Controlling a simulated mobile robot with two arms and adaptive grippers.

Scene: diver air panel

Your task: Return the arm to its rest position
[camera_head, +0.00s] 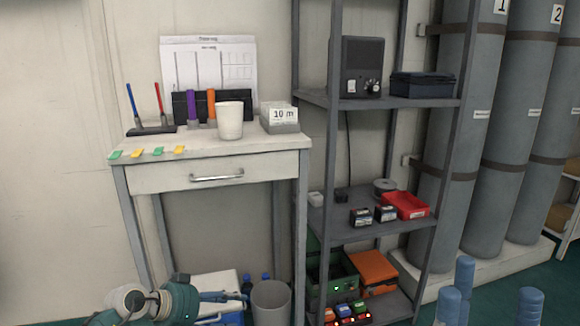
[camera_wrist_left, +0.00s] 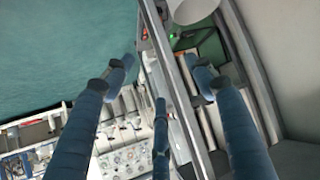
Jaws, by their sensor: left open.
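My left arm (camera_head: 165,303) reaches in at the bottom left of the head view, low in front of the white table. In the left wrist view my left gripper (camera_wrist_left: 160,80) has its blue fingers spread apart with nothing between them. Beyond those fingers are a grey post, a teal floor and a panel with gauges. My right gripper (camera_head: 490,291) shows at the bottom right of the head view. Its blue fingers point up, stand apart and hold nothing visible. Its palm is cut off by the picture's edge.
The white table (camera_head: 215,150) carries a cup (camera_head: 230,120), markers and colored tags. A grey bin (camera_head: 271,302) stands below. Tall grey cylinders (camera_head: 440,130) stand at right.

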